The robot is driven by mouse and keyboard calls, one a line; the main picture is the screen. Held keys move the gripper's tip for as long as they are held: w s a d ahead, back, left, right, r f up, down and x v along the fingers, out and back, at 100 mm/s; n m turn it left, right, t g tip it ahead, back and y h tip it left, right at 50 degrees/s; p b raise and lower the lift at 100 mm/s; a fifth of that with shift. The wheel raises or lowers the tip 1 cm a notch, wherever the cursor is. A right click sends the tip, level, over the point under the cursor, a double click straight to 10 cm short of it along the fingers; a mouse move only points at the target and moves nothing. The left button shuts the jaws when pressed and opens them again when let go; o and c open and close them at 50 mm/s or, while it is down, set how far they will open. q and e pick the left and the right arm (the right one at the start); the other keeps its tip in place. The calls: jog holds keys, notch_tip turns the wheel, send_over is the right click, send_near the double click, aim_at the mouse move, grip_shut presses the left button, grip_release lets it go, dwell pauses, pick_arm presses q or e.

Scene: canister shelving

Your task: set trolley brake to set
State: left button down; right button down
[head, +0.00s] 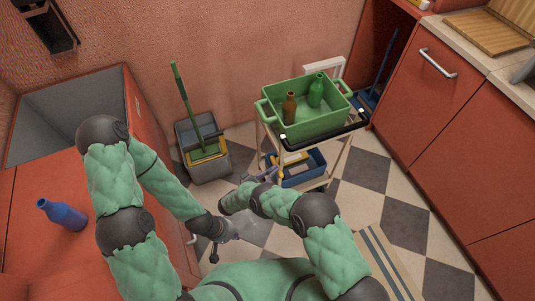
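The trolley (335,162) stands right of centre against the back wall, with pale legs and a dark front rail. No brake lever or brake marking can be made out on it. My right gripper (266,176) is beside the trolley's left front side, at lower-shelf height in the picture; contact cannot be judged. My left gripper (238,230) is low in the middle over the floor, apart from the trolley. Both grippers are small and partly hidden by my arms, so their fingers are unclear.
A green crate (307,127) with brown (289,108) and green (316,91) bottles is on the trolley top; a blue crate (305,172) is below. A dustpan bin (204,165) stands left. Red cabinets (425,110) bound the right.

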jog(key=shift+f, duration=0.1)
dwell(0.7)
notch_tip(320, 180, up, 10)
dwell(0.8)
jog(key=shift+s, duration=0.1)
dwell(0.5)
